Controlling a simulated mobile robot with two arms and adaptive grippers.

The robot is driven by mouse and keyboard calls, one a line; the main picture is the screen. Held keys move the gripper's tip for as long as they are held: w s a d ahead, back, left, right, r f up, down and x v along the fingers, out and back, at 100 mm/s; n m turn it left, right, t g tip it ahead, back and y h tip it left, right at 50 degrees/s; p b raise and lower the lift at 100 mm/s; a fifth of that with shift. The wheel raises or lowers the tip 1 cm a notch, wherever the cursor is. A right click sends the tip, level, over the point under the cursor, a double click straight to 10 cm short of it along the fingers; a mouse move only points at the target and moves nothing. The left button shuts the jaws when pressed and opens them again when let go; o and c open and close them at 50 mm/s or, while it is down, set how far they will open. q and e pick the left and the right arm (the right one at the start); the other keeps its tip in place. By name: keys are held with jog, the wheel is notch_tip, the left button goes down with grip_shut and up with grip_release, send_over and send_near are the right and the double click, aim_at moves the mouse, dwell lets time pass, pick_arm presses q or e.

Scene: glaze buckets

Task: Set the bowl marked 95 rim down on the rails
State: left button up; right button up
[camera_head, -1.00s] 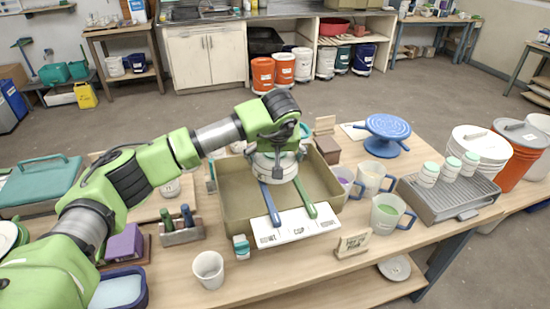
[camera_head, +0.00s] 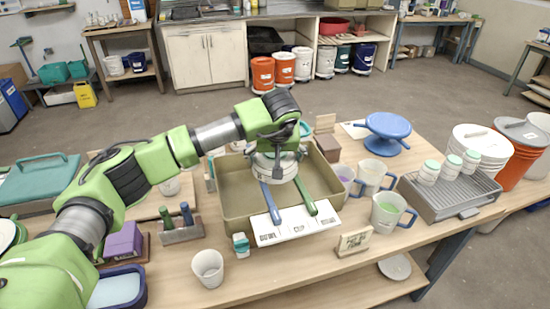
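My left arm reaches in from the left. Its gripper (camera_head: 277,172) points down over the beige basin (camera_head: 230,210), and its fingers are too hidden to tell open from shut. A pale rounded shape shows at the wrist end; I cannot tell whether it is a bowl or part of the gripper. No mark 95 is readable. A blue bar (camera_head: 270,204) and a green bar (camera_head: 306,197) slope from under the gripper to the white labelled strip (camera_head: 296,228) at the basin's front; I cannot tell whether these are the rails. My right gripper is not in view.
A grey ribbed tray (camera_head: 447,207) with several white lidded jars stands at the right. Mugs (camera_head: 388,210), a small sign (camera_head: 353,243) and a white cup (camera_head: 208,268) stand near the basin. A blue turntable (camera_head: 387,128) is behind. The front table edge has some bare wood.

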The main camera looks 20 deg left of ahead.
pick_arm(q)
jog(key=o, duration=1.3)
jog(key=shift+r, duration=0.1)
